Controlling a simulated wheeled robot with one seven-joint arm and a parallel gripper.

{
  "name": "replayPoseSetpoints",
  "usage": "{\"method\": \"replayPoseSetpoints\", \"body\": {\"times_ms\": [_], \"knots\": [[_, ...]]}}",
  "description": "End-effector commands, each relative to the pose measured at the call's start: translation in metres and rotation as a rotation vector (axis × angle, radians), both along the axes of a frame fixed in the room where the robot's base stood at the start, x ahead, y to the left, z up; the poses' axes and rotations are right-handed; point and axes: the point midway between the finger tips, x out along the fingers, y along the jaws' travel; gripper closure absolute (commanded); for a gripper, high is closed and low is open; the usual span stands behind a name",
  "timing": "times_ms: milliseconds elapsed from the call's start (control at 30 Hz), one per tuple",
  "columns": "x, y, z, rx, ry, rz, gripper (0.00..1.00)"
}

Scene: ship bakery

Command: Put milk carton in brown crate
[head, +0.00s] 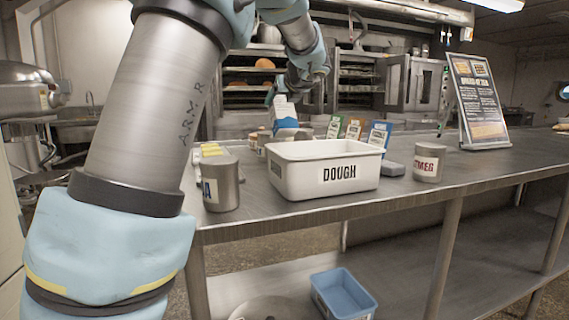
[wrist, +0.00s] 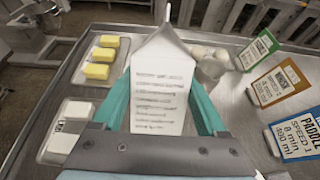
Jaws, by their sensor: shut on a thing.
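The milk carton (head: 285,113) is white and blue with a gabled top, upright behind the white dough bin in the head view. In the wrist view its white printed side (wrist: 160,85) fills the space between the fingers. My gripper (wrist: 162,105) is shut on the carton, with one teal finger on each side. In the head view my gripper (head: 284,98) is at the carton's upper part. The carton's base is hidden behind the bin, so I cannot tell whether it touches the table. I see no brown crate in either view.
The white DOUGH bin (head: 325,182) stands at the steel table's front edge, between two labelled tins (head: 221,186) (head: 429,162). A blue crate (head: 343,293) is on the lower shelf. The table's right is mostly clear.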

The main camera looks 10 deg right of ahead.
Motion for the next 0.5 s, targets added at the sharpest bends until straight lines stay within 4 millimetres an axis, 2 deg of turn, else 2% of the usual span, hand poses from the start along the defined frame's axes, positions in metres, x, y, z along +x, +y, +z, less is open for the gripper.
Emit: {"method": "replayPoseSetpoints", "body": {"times_ms": [67, 300, 500], "knots": [[0.0, 0.0, -0.004, 0.001, -0.001, -0.001, 1.0], [0.0, 0.0, -0.041, 0.002, -0.001, -0.002, 1.0], [0.0, 0.0, -0.057, 0.001, 0.0, 0.0, 1.0]]}}
